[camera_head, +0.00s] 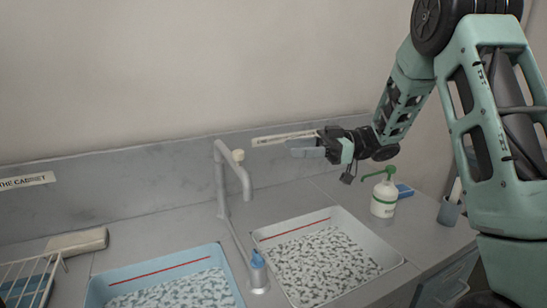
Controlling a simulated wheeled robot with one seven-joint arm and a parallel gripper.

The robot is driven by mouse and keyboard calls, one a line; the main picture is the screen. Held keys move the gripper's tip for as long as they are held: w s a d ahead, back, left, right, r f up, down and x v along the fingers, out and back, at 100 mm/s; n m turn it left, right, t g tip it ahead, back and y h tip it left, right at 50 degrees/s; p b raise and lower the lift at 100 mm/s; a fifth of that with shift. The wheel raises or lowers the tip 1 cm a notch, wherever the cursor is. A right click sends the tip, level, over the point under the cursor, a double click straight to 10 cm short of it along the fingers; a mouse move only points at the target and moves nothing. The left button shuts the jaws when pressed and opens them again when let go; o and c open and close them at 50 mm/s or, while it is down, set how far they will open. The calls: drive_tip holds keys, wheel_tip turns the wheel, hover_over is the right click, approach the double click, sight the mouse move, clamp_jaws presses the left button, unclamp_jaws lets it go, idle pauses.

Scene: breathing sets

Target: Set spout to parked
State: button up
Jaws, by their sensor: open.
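The grey spout (221,180) rises from the counter behind the two basins. Its arm bends over at the top and its tip (246,188) points down toward the front right, over the gap between the basins near the white one. A cream knob (238,155) sits near the top of the bend. My gripper (303,147) is to the right of the spout, in the air above the back of the white basin. It points left toward the spout, apart from it, with its jaws open and empty. No mark for a parked position can be made out.
A blue basin (94,294) and a white basin (392,254) hold speckled contents. A blue-topped fitting (257,266) stands between them. A green-topped pump bottle (384,196) and a grey cup (449,211) are at right. A wire rack (32,273) and beige block (77,242) are at left.

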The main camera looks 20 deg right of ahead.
drive_tip(key=v, duration=0.3)
drive_tip(key=shift+d, duration=0.2)
idle(0.4)
